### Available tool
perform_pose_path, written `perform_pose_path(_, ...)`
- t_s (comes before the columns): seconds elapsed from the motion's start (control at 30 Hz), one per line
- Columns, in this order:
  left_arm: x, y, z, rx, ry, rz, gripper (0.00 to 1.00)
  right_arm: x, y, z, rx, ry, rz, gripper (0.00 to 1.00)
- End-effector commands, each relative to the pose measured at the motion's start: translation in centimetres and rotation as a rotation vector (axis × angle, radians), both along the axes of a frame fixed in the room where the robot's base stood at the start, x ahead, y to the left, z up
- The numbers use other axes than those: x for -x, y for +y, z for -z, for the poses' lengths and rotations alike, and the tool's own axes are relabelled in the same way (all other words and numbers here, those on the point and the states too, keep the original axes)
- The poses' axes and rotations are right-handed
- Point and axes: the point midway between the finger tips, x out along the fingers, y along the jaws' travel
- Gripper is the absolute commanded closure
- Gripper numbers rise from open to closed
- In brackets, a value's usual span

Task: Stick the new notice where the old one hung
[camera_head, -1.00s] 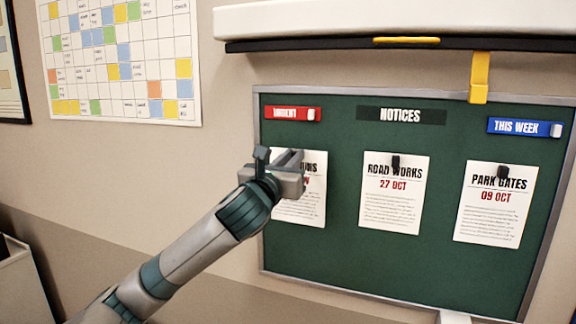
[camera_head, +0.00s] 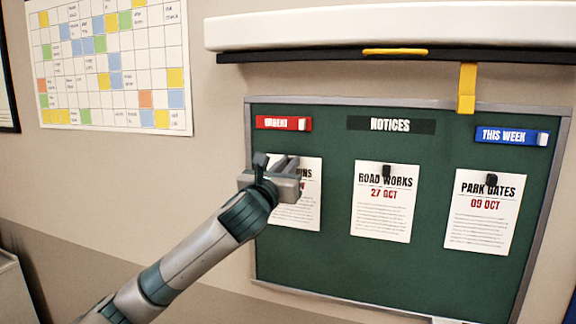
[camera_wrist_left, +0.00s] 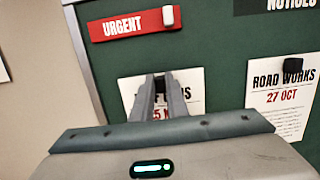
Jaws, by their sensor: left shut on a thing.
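My left gripper (camera_head: 290,165) is at the upper part of the left notice (camera_head: 308,205), below the red URGENT label (camera_head: 284,123). In the left wrist view its two fingers (camera_wrist_left: 161,84) are close together over this notice (camera_wrist_left: 192,84), with a small dark piece, seemingly a black magnet (camera_wrist_left: 159,76), between their tips. The fingers hide part of the printed title. The notice lies against the green board (camera_head: 335,265). The ROAD WORKS notice (camera_head: 383,215) and PARK GATES notice (camera_head: 482,225) hang to its right, each under a black magnet. My right gripper is not in view.
A white housing (camera_head: 400,28) with a dark lower edge juts out above the board, and a yellow tab (camera_head: 467,88) hangs from it. A blue THIS WEEK label (camera_head: 512,136) is at upper right. A wall planner (camera_head: 110,70) hangs at left. Lower board is bare.

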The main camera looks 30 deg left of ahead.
Motion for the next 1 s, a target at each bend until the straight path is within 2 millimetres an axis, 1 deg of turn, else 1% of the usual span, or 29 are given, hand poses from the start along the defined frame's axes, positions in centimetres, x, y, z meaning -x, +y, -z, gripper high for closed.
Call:
perform_pose_path(0.53,0.11,-0.04,-0.14,-0.001,0.000,0.000,1.00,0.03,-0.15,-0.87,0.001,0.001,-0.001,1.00)
perform_pose_path(1.0,0.12,-0.03,-0.06,0.000,0.000,0.000,1.00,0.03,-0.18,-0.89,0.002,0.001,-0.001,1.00)
